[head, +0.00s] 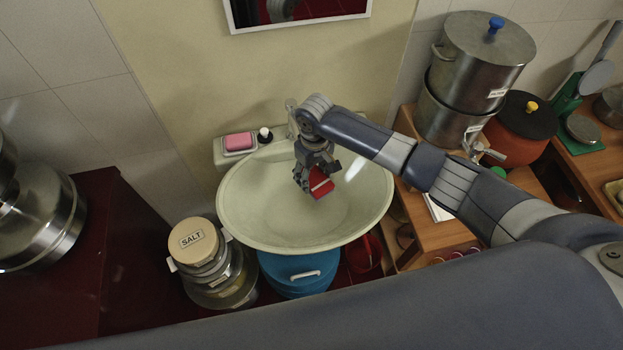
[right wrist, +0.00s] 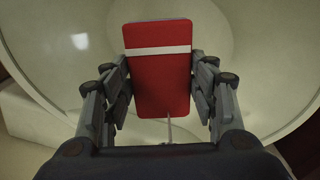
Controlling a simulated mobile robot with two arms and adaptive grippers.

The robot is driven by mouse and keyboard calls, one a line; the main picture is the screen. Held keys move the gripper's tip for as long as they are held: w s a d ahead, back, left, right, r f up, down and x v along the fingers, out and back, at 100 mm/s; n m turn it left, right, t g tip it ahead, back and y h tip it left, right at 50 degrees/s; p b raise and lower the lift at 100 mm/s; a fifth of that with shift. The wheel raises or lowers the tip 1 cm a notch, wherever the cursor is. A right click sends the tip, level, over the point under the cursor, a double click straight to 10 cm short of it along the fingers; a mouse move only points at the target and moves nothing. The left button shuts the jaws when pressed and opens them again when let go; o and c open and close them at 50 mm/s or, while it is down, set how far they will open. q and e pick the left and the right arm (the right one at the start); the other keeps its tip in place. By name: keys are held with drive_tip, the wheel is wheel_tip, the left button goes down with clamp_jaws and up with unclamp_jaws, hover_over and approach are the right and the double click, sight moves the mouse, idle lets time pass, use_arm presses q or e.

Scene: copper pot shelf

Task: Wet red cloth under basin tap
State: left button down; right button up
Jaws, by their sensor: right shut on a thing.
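The red cloth (head: 321,184) is a folded red pad with a white stripe, held over the basin. It fills the middle of the right wrist view (right wrist: 160,85), with a finger on each side of it. My right gripper (head: 316,181) is shut on the cloth, above the bowl of the pale basin (head: 260,205). The basin tap (head: 292,112) stands at the back rim, partly hidden behind my right wrist. A thin pale line shows below the cloth in the right wrist view; I cannot tell what it is. My left gripper is not in view.
A pink soap (head: 238,141) in a dish sits at the basin's back left corner. Stacked salt tins (head: 194,240) and a blue lidded container (head: 300,273) stand below. Steel pots (head: 482,55) and a red pot (head: 515,145) stand on the wooden counter at right.

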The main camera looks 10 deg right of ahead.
drive_tip(key=shift+d, duration=0.3)
drive_tip(key=shift+a, duration=0.15)
drive_tip(key=shift+a, duration=0.45)
drive_tip(key=shift+d, duration=0.2)
drive_tip(key=shift+d, duration=0.45)
drive_tip(key=shift+a, duration=0.2)
drive_tip(key=shift+a, duration=0.45)
drive_tip(key=shift+d, duration=0.15)
drive_tip(key=shift+d, duration=0.45)
